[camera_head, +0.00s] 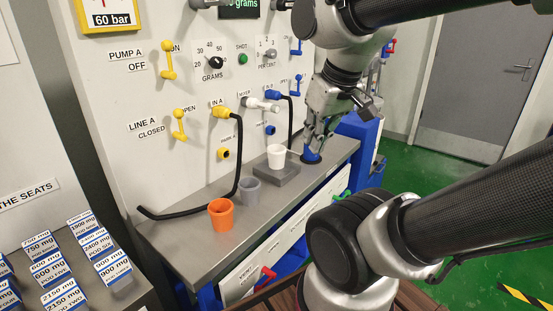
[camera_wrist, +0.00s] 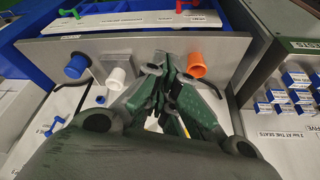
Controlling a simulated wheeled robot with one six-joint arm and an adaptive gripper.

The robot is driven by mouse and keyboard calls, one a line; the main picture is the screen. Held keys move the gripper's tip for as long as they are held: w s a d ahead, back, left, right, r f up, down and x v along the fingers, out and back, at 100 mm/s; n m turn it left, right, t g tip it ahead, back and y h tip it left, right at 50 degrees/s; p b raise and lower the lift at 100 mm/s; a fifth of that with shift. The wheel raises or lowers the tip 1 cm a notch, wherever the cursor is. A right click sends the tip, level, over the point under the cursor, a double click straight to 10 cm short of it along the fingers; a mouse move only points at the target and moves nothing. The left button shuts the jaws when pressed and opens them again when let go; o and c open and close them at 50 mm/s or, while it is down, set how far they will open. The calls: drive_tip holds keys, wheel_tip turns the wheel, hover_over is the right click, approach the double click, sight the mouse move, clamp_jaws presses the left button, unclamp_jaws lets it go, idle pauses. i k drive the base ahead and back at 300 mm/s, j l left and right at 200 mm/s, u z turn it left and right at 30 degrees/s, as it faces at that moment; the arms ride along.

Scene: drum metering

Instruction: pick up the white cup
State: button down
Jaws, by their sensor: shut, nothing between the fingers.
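The white cup (camera_head: 276,156) stands upright on a low grey block (camera_head: 277,176) on the grey bench. In the wrist view the white cup (camera_wrist: 118,79) shows to the left of my fingers. My gripper (camera_head: 309,152) is to the right of the cup in the head view, in front of a blue cup-like piece. In the wrist view my gripper (camera_wrist: 170,68) is shut with nothing between the fingers. The cup is outside the fingers; I cannot tell the exact gap between them.
A grey cup (camera_head: 249,190) and an orange cup (camera_head: 220,214) stand left of the block. The blue piece (camera_head: 311,158) is at the right. Black hoses (camera_head: 236,165) hang from the panel by the bench. Labelled boxes (camera_head: 92,243) sit at lower left.

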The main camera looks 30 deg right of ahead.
sight(277, 157)
drive_tip(key=i+l, duration=0.15)
drive_tip(key=l, duration=0.35)
drive_tip(key=i+l, duration=0.1)
drive_tip(key=l, duration=0.4)
drive_tip(key=i+l+u, duration=0.1)
drive_tip(key=l, duration=0.4)
drive_tip(key=i+l, duration=0.15)
drive_tip(key=l, duration=0.35)
drive_tip(key=i+l, duration=0.1)
drive_tip(key=l, duration=0.4)
